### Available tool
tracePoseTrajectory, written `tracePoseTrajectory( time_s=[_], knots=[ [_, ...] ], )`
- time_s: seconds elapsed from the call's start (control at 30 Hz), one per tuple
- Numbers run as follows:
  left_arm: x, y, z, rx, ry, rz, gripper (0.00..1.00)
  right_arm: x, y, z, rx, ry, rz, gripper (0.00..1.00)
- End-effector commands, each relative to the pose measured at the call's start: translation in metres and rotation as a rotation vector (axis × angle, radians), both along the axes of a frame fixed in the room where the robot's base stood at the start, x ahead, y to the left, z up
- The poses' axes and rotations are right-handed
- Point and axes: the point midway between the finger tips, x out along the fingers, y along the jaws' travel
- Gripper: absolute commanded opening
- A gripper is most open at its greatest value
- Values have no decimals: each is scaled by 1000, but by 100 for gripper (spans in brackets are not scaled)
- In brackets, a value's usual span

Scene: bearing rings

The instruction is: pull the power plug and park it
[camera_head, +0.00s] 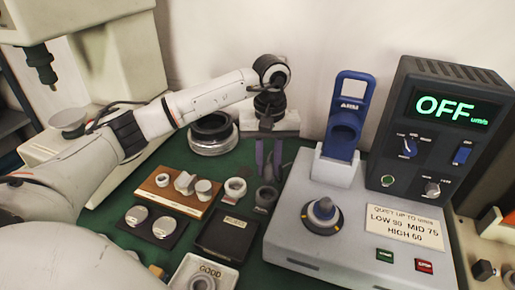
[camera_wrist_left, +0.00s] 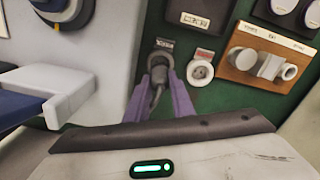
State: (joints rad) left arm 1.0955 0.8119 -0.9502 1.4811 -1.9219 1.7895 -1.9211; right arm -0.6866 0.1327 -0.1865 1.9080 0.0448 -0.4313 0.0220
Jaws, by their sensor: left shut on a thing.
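My left gripper (camera_head: 267,174) points down at the green mat with its purple fingers close together; it also shows in the left wrist view (camera_wrist_left: 160,72). It is shut on the dark power plug (camera_wrist_left: 157,76), whose cord runs back between the fingers. The plug is at a dark holder (camera_head: 265,199) beside a small dark label (camera_wrist_left: 164,44); I cannot tell how deep it sits. The white round socket (camera_head: 235,187), with a red label beside it in the wrist view (camera_wrist_left: 204,54), is empty. My right gripper is not in view.
The grey tester (camera_head: 290,240) with its spindle (camera_head: 323,212) stands right of the plug. Its display (camera_head: 444,107) reads OFF. A blue tool (camera_head: 345,125) stands in a white holder. A wooden board (camera_head: 160,197) with rings, a black tray (camera_head: 227,238) and a GOOD tray (camera_head: 182,272) lie left.

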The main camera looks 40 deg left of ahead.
Motion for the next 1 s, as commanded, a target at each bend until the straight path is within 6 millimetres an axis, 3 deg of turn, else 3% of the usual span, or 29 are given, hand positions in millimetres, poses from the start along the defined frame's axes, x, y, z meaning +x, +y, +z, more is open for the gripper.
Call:
tracePoseTrajectory(
  time_s=[0.6, 1.0],
  knots=[
    [0, 0, -54, 0, 0, 0, 0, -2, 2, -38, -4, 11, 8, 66],
    [0, 0, -57, 0, 0, 1, 0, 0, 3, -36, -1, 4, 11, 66]
  ],
)
